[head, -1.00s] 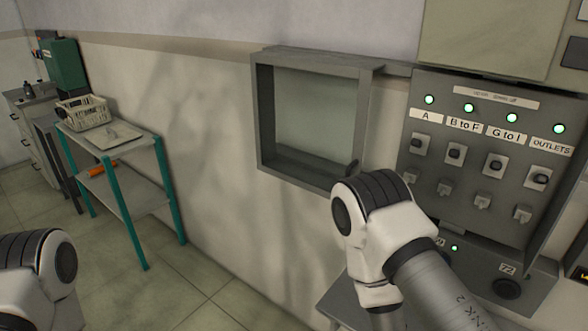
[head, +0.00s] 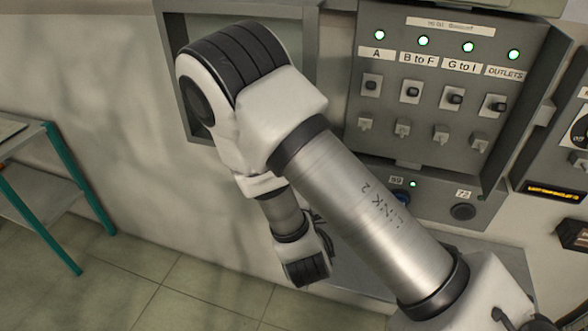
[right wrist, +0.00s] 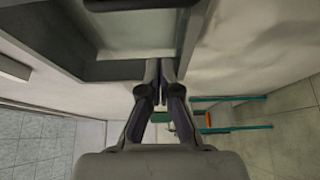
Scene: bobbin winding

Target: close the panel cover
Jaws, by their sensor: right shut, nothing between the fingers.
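The panel cover (head: 175,75) is a shallow grey framed door, swung open to the left of the switch panel (head: 385,25). My right arm hides most of it in the head view. In the right wrist view the cover's rim (right wrist: 110,70) and inner face are close by at the top left. My right gripper (right wrist: 163,70) is shut and empty, its fingertips close to the rim; I cannot tell whether they touch. The gripper itself is hidden in the head view. My left gripper is not in view.
The switch panel has lit green lamps, labels and several switches. Below it is a grey box with a round knob (head: 463,212). A shelf unit with teal legs (head: 62,150) stands at the left. The wall and floor between are clear.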

